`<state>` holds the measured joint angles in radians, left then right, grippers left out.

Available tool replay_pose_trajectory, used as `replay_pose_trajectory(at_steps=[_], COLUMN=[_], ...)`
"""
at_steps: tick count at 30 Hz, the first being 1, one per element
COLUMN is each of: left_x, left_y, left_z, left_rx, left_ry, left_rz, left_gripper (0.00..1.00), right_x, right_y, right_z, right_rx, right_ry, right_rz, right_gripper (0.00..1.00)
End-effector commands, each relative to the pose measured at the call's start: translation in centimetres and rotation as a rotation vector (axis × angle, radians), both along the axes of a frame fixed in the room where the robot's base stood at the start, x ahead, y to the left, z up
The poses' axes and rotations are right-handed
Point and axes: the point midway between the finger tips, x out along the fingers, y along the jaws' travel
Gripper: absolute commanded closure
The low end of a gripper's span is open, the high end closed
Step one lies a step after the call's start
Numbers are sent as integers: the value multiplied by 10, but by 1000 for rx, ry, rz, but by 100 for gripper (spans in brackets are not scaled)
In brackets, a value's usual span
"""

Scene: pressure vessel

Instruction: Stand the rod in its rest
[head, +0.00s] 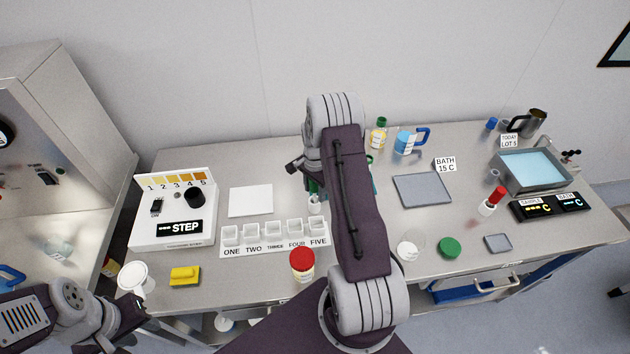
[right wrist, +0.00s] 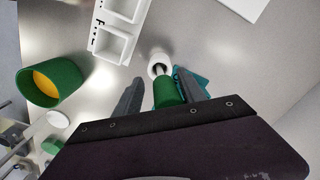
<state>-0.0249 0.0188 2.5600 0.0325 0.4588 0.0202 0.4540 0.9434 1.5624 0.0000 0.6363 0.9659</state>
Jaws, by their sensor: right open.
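The green-handled rod (right wrist: 168,92) lies between the open jaws of my right gripper (right wrist: 165,98) in the right wrist view. Its thin shaft points into the mouth of a small white rest (right wrist: 158,62). The rod looks upright there, seen from above. I cannot tell if the jaws touch the handle. The white rest also shows in the head view (head: 314,207), just left of my right arm, which hides most of the rod and the right gripper. My left gripper (head: 132,314) is at the lower left near the bench's front edge; its jaw opening is unclear.
A red-capped jar (head: 302,265) is near the front edge. A teal object (right wrist: 192,80) lies beside the rod. A white pad (head: 250,201) lies to the left.

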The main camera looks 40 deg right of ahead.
Motion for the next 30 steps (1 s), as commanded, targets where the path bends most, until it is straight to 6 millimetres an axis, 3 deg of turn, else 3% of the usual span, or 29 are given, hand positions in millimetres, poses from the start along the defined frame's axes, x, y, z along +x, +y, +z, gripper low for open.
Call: replay_pose_trajectory(at_steps=[13, 18, 24, 26, 30], left_x=[0, 0, 0, 0, 0], left_y=[0, 0, 0, 0, 0], left_z=[-24, -26, -26, -26, -26], left_rx=[0, 0, 0, 0, 0], left_ry=[0, 0, 0, 0, 0], left_rz=[0, 0, 0, 0, 0], left_gripper=[64, 64, 64, 64, 64], right_x=[1, 0, -1, -3, -27], right_y=[-1, 0, 3, 14, 78], right_z=[82, 98, 102, 104, 114], right_rx=[-2, -1, 0, -1, -8], right_ry=[-4, -2, 0, -5, -31], right_rz=[0, 0, 12, 69, 422], right_gripper=[52, 52, 52, 52, 52])
